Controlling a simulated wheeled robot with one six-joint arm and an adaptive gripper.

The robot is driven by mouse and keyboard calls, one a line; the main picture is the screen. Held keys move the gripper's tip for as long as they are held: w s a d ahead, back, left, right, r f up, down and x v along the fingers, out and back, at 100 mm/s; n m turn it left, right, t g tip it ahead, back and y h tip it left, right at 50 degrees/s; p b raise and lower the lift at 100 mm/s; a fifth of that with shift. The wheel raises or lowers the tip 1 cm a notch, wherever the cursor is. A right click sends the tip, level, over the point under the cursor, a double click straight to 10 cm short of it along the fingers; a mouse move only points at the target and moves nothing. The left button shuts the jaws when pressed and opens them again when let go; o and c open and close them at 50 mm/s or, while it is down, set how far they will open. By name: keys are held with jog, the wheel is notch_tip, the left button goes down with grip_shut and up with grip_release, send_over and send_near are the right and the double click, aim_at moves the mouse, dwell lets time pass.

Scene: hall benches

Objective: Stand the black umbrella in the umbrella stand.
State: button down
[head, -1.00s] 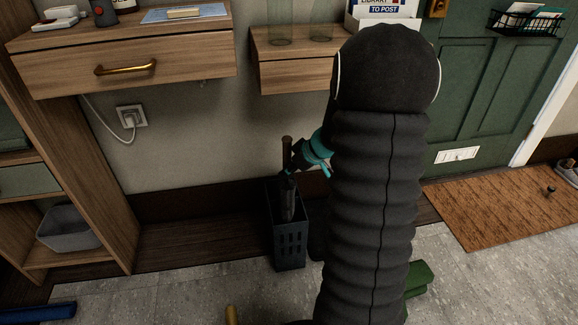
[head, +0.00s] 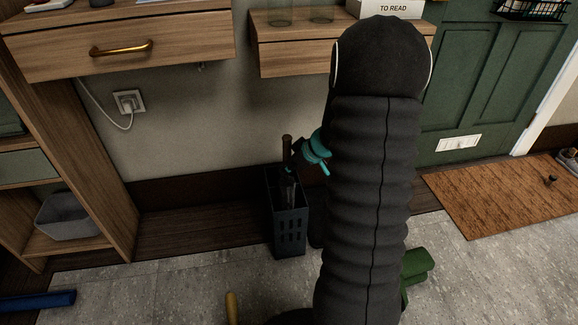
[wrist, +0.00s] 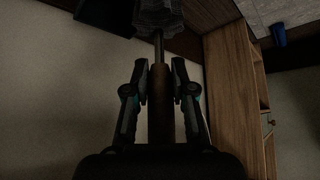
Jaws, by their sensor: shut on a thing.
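The black umbrella (head: 289,186) is upright, its lower part inside the dark umbrella stand (head: 290,226); its tip is hidden by the stand walls. Its brown handle (head: 287,145) rises above the rim. My gripper (head: 295,157) is beside the handle, with teal parts showing and my dark arm covering much of the view to the right. In the wrist view my gripper (wrist: 160,80) is shut on the brown handle (wrist: 160,98), and the dark folded canopy (wrist: 158,18) lies beyond the fingers.
A wooden drawer unit (head: 180,47) and a small wall shelf (head: 290,62) hang above. Wooden shelving (head: 85,130) stands at left. A blue object (head: 38,301), a green object (head: 418,264) and a wooden handle (head: 232,306) are on the floor. A doormat (head: 505,200) lies right.

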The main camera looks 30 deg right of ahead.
jog(key=c, duration=0.9)
grip_release()
jog(key=v, duration=1.2)
